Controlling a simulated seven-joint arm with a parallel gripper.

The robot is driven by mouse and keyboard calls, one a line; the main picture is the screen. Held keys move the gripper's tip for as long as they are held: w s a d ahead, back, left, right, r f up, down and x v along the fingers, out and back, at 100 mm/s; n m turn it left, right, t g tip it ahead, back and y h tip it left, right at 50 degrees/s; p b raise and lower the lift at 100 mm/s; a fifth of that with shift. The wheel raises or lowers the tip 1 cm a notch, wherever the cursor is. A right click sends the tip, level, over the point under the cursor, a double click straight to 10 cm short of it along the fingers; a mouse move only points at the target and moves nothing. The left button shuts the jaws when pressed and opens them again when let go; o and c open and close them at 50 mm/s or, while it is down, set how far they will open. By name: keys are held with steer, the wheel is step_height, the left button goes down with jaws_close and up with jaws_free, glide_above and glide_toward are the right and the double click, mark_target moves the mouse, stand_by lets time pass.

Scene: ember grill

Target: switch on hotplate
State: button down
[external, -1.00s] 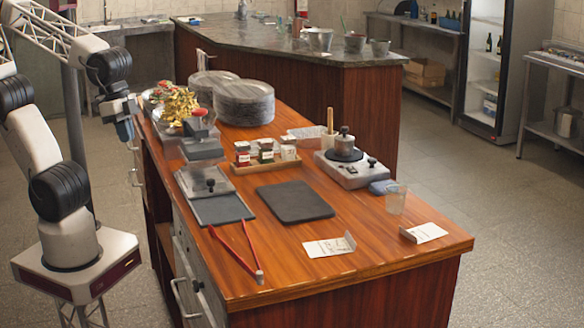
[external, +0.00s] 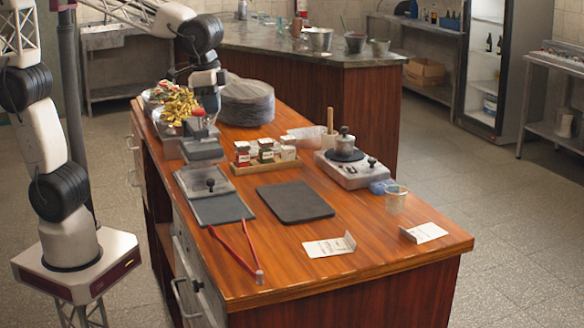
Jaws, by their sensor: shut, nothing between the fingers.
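The hotplate (external: 343,175) is a pale, low box on the right part of the wooden counter.
Stacked plates (external: 247,103), a tray of yellow food (external: 175,103) and a red-topped press (external: 201,140) crowd the gripper. Spice jars (external: 265,151) stand between it and the hotplate. A clear cup (external: 395,199) and blue cloth (external: 381,187) sit by the hotplate.

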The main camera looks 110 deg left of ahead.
steer(key=w+a+n, duration=0.2)
steer(key=w+a, duration=0.5)
steer(key=w, duration=0.3)
steer(key=n+g, duration=0.2)
steer(key=n, duration=0.2)
glide_above(350, 168)
steer(key=w+d, duration=0.1)
step_height(350, 168, down, 7)
steer(key=shift+w+f, duration=0.15)
steer(key=shift+w, duration=0.05)
steer(key=shift+f, duration=0.15)
steer(key=f, duration=0.4)
steer(key=s+f, duration=0.1)
steer(key=f, duration=0.4)
steer(key=a+f, duration=0.1)
steer(key=f, duration=0.3)
steer(key=shift+s+a+f, duration=0.1)
steer(key=shift+s+f, duration=0.05)
steer(key=shift+f, duration=0.15)
